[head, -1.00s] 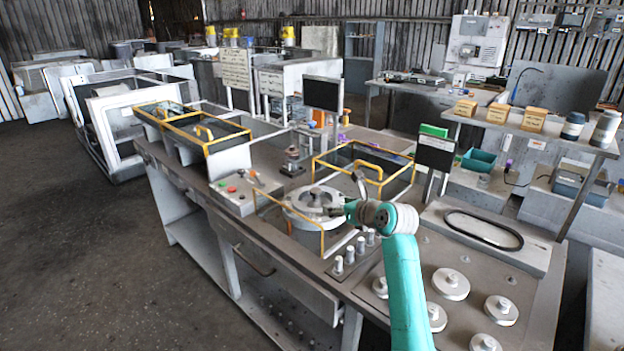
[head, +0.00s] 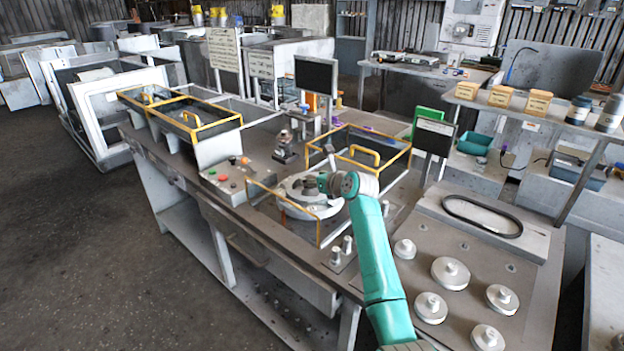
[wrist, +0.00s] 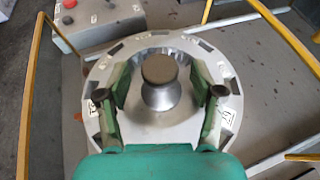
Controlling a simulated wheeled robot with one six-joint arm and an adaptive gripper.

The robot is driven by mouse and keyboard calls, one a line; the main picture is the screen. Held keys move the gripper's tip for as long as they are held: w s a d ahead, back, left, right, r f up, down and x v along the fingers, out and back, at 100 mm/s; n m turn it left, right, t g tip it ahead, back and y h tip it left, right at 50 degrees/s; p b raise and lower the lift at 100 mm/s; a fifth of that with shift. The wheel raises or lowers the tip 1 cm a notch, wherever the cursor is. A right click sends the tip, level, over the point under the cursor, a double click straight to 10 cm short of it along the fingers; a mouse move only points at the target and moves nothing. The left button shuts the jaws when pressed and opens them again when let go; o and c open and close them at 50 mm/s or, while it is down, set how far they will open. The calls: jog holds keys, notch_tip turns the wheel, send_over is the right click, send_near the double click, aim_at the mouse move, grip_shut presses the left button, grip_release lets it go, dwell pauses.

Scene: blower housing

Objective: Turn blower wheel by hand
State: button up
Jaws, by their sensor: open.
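The blower wheel is a round light-grey ring (wrist: 215,57) with slots around its rim and a dark-topped metal hub knob (wrist: 159,80) in the middle. In the wrist view my gripper (wrist: 160,92) is open, with one green finger on each side of the knob and a gap to it on both sides. I cannot tell how far above the ring the fingertips are. In the head view the ring (head: 292,207) sits on the bench, and my gripper (head: 308,186) is over it, partly hiding it.
Yellow guard rails (head: 262,192) stand close around the wheel. A control box with coloured buttons (head: 228,176) is to the left. A dark screen (head: 317,76) stands behind. Several round metal pulleys (head: 450,272) and a black belt (head: 482,216) lie on the right.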

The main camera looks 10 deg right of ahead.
jog(key=shift+w+a+f, duration=0.2)
jog(key=shift+w+f, duration=0.05)
jog(key=shift+w, duration=0.3)
grip_shut()
jog(key=shift+d+n+y, duration=0.1)
jog(key=shift+n+y, duration=0.2)
jog(key=shift+w+d+n+g+y, duration=0.1)
jog(key=shift+n+g+y, duration=0.4)
jog(key=shift+n+y, duration=0.1)
jog(key=shift+n+g+y, duration=0.6)
jog(key=shift+n+y, duration=0.4)
